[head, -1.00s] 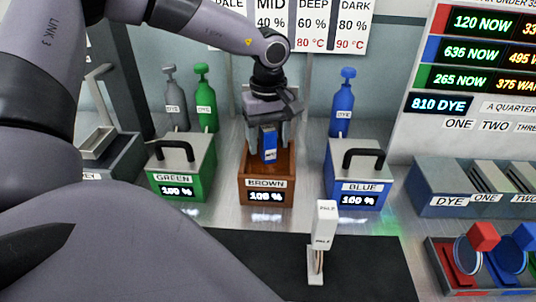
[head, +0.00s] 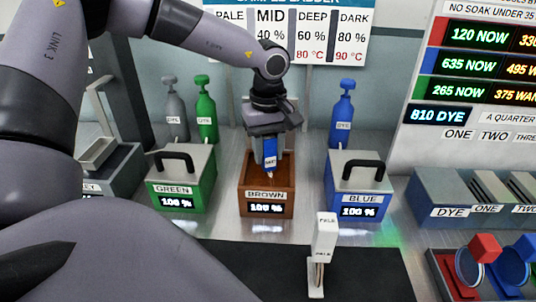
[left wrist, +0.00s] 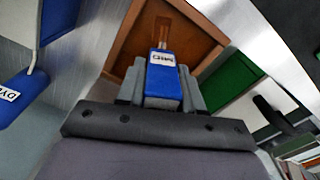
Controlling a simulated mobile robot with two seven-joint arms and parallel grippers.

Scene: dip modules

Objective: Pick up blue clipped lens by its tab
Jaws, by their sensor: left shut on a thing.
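The blue clipped lens (head: 511,266), a round disc with a blue tab (head: 528,246), stands in the tray at the right edge, far from this gripper and partly cut off. My right gripper is not in view.
A green tank (head: 182,180) and a blue tank (head: 357,182) flank the brown one. A white PALE stick (head: 324,240) stands on the black mat. A red-tabbed lens (head: 470,266) stands beside the blue one. A DYE box (head: 450,195) is behind the tray.

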